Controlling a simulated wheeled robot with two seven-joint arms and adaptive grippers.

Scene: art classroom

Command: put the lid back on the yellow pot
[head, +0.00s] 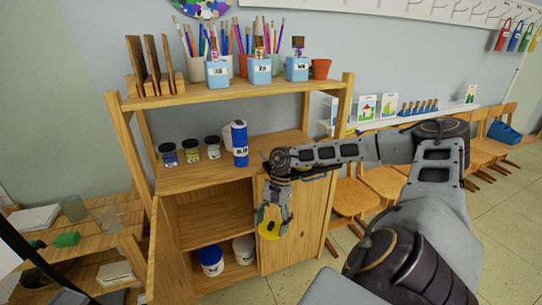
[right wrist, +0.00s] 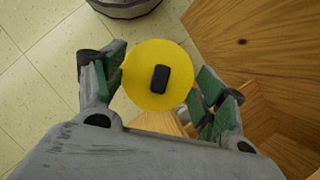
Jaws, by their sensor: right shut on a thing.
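My right gripper (head: 272,222) is shut on a round yellow lid (head: 269,231) and holds it in the air before the cabinet's right door. In the right wrist view, the lid (right wrist: 145,88) with its black knob (right wrist: 159,78) is between the two fingers of the right gripper (right wrist: 160,95). A small jar with a yellow band (head: 191,151) stands on the cabinet's middle shelf, between two similar jars; its top looks dark. On the low shelf stand a blue-topped white pot (head: 211,261) and a white pot (head: 244,250). I cannot tell which is the yellow pot. My left gripper is out of view.
A blue bottle (head: 240,144) stands on the middle shelf (head: 200,178), right of the jars. The left door (head: 170,255) is open; the right door (head: 302,220) is close behind my gripper. Chairs (head: 350,197) stand at the right. A low table (head: 85,235) is at the left.

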